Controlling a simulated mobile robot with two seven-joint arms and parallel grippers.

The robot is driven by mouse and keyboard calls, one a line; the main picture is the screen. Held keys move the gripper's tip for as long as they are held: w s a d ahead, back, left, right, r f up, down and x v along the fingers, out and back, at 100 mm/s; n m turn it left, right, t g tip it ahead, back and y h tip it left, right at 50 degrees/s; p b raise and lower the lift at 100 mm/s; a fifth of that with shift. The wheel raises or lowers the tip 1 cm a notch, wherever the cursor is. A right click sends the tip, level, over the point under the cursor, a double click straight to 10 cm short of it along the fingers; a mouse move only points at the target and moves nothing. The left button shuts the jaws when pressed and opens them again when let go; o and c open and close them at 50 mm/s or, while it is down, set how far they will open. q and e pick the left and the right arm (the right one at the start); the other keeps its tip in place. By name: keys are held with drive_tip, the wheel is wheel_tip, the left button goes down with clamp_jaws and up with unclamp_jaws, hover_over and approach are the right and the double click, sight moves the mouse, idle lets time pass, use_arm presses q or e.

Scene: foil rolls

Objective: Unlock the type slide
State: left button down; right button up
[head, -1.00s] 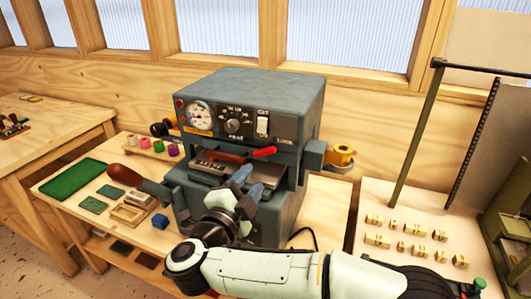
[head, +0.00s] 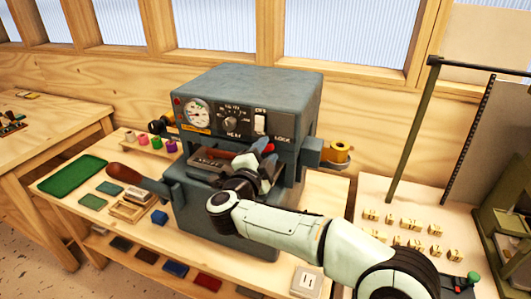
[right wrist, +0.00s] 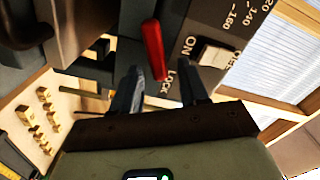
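The grey hot-stamping press (head: 245,95) stands on the wooden table. On its front, by the word LOCK, is a red lever (right wrist: 153,48), partly hidden by my fingers in the head view. The type slide appears to be the dark piece with a brown-red handle (head: 212,156) in the press's front opening. My right gripper (head: 265,157) is in front of the opening's right side. In the right wrist view my right gripper (right wrist: 160,88) is open, with the lever's lower end between its fingertips; contact cannot be told. My left gripper is out of view.
A wooden-handled lever (head: 128,174) sticks out left of the press. A green tray (head: 72,176) and small blocks lie on the table's left side. A yellow roll (head: 338,151) is on the press's right side. Several brass type pieces (head: 408,224) lie on the right table.

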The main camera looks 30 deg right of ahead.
clamp_jaws()
drive_tip(key=m+b, duration=0.2)
drive_tip(key=m, duration=0.1)
drive_tip(key=m+b, duration=0.2)
drive_tip(key=b, duration=0.1)
drive_tip(key=shift+f+m+b, duration=0.2)
drive_tip(key=shift+m+b, duration=0.1)
drive_tip(key=shift+m, duration=0.1)
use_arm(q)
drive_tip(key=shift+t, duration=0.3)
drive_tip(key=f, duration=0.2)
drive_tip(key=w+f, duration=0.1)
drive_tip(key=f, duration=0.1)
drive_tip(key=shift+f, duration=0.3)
use_arm(e)
drive_tip(key=shift+o, duration=0.6)
unclamp_jaws()
